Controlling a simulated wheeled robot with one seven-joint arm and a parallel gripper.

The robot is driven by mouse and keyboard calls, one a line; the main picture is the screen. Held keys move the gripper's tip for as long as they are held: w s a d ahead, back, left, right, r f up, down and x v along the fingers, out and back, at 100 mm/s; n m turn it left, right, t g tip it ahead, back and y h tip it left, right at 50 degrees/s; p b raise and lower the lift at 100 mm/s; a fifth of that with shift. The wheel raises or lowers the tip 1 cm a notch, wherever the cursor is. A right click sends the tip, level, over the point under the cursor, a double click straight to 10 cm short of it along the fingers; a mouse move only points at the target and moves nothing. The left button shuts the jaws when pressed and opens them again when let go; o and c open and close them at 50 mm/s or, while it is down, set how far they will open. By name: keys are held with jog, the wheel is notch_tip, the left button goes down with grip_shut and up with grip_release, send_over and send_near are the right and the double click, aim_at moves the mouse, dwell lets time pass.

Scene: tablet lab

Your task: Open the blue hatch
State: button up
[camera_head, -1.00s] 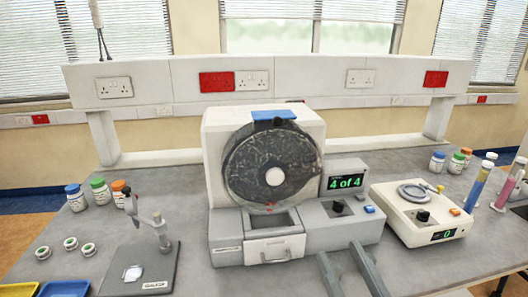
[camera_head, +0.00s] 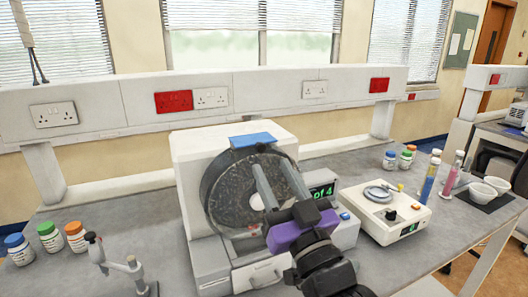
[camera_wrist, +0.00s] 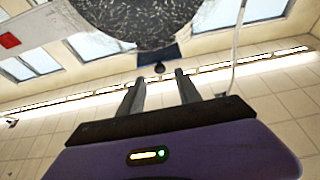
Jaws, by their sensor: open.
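The blue hatch (camera_head: 252,139) lies flat on top of the white drum machine (camera_head: 186,165), above the dark round drum (camera_head: 222,190). It looks closed. In the wrist view its dark underside or edge (camera_wrist: 145,54) shows beyond the fingers, with a small round dark knob (camera_wrist: 159,68) by it. My gripper (camera_head: 265,163) is open and empty. Its two grey fingers point up in front of the drum, with their tips a little below the hatch and apart from it. In the wrist view the gap between the fingertips (camera_wrist: 159,77) lines up with the knob.
The display (camera_head: 322,191) right of the drum is partly hidden by my gripper. A white scale (camera_head: 410,213) stands to the right, with bottles and cylinders beyond. Capped bottles (camera_head: 49,236) and a stand (camera_head: 128,266) are at left. A raised white socket shelf (camera_head: 110,115) runs behind.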

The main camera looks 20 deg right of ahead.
aim_at(262, 149)
jog(key=p+x, duration=0.1)
jog(key=x, duration=0.4)
jog(key=shift+s, duration=0.1)
grip_shut()
dwell(1.3)
